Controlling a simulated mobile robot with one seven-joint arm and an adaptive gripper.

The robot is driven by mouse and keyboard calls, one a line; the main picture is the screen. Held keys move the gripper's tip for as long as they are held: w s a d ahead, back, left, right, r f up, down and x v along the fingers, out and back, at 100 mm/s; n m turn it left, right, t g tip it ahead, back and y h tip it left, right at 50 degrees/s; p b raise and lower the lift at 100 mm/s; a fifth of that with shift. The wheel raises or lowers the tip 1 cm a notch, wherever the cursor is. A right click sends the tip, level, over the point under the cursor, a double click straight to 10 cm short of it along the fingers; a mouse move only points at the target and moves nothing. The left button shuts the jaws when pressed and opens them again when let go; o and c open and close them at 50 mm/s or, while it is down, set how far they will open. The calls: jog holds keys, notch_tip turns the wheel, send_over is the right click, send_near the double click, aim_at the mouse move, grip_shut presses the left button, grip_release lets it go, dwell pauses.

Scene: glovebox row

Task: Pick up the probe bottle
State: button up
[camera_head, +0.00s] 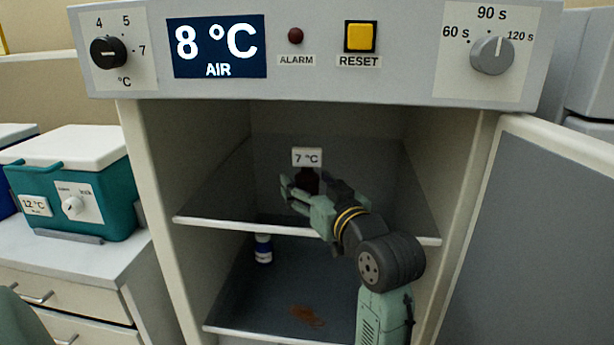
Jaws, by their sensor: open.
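The probe bottle looks to be the dark brown bottle (307,178) on the glass upper shelf (205,215) of the open cabinet, with a white "7 °C" display (307,157) at its top. My gripper (305,186) reaches in from the lower right and is open. Its green fingers are spread at the bottle, one to each side in this view. I cannot tell whether they touch it. The lower part of the bottle is hidden behind the gripper.
The control panel (325,85) reads 8 °C air. The open door (540,235) stands at right. A teal cooler (95,205) sits on the left counter.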

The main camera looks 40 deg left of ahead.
jog(key=shift+w+a, duration=0.25)
jog(key=shift+a, duration=0.3)
jog(key=shift+c, duration=0.6)
jog(key=c, duration=1.2)
